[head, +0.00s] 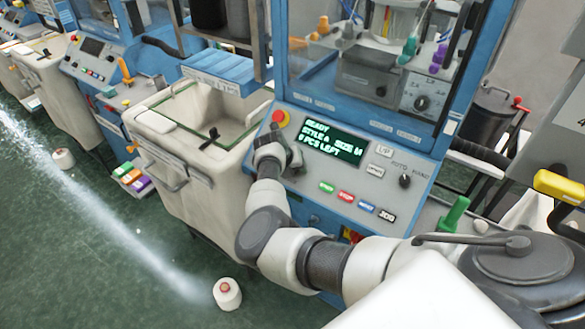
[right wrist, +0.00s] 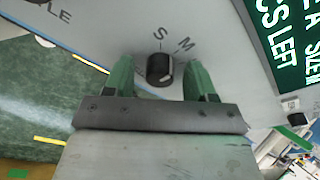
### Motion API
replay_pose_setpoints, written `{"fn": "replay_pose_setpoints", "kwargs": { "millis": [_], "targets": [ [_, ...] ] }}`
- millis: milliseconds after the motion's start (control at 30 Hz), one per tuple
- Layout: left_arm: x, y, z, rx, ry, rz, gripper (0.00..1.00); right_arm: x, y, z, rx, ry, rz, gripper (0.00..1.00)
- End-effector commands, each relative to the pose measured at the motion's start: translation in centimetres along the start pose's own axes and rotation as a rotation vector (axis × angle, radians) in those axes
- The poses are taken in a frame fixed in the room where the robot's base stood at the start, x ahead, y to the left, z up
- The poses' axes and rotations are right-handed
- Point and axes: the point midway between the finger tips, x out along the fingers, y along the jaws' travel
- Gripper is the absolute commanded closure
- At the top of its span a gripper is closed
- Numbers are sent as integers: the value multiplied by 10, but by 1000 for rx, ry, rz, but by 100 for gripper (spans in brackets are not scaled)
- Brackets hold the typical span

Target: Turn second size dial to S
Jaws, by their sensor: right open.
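The size dial (right wrist: 160,69) is a small dark knob on the grey panel, with S and M printed above it in the right wrist view. A pale mark shows on its right side, towards the M. My right gripper (right wrist: 163,80) is open, with one green finger on each side of the dial; I cannot tell whether they touch it. In the head view my right gripper (head: 278,147) is at the panel left of the green screen (head: 334,141) and hides the dial. The screen reads READY, STYLE A, SIZE M. My left gripper is not in view.
A red stop button (head: 279,118) on yellow sits just above my right gripper. Several coloured buttons (head: 346,196) and a black switch (head: 405,181) lie lower right. A white bin (head: 205,125) stands left. Another blue machine (head: 100,48) is farther left.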

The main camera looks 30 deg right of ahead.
Motion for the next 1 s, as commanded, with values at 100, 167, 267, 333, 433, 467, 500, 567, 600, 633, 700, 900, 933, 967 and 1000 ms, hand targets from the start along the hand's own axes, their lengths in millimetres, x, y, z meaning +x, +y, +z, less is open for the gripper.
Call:
{"fn": "replay_pose_setpoints", "kwargs": {
  "millis": [100,167,267,333,433,467,500,567,600,633,700,900,933,967,1000],
  "targets": [
    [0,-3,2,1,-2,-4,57,0,0,0,0,0,0,45],
    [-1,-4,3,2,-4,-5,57,-1,0,0,0,0,0,55],
    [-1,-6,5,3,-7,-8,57,-1,0,0,0,0,0,70],
    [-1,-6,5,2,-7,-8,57,-1,0,0,0,0,0,81],
    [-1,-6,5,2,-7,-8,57,-1,0,0,0,-1,0,93],
    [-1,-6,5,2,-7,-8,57,-1,0,0,-1,-1,0,93],
    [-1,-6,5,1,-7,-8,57,-1,0,0,-2,-1,0,93],
    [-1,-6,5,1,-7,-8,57,-1,0,1,-6,-1,-1,93],
    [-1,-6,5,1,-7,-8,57,-1,0,1,-11,-1,-2,93],
    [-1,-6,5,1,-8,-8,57,-1,0,1,-17,-1,-3,93],
    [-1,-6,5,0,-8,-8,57,-1,0,1,-36,0,-6,93],
    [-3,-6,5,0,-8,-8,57,-1,0,1,-138,3,-22,93],
    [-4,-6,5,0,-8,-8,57,-1,0,1,-160,4,-25,93],
    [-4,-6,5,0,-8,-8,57,-1,1,1,-183,4,-28,93],
    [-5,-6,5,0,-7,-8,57,-1,1,1,-215,6,-32,93]
  ]
}}
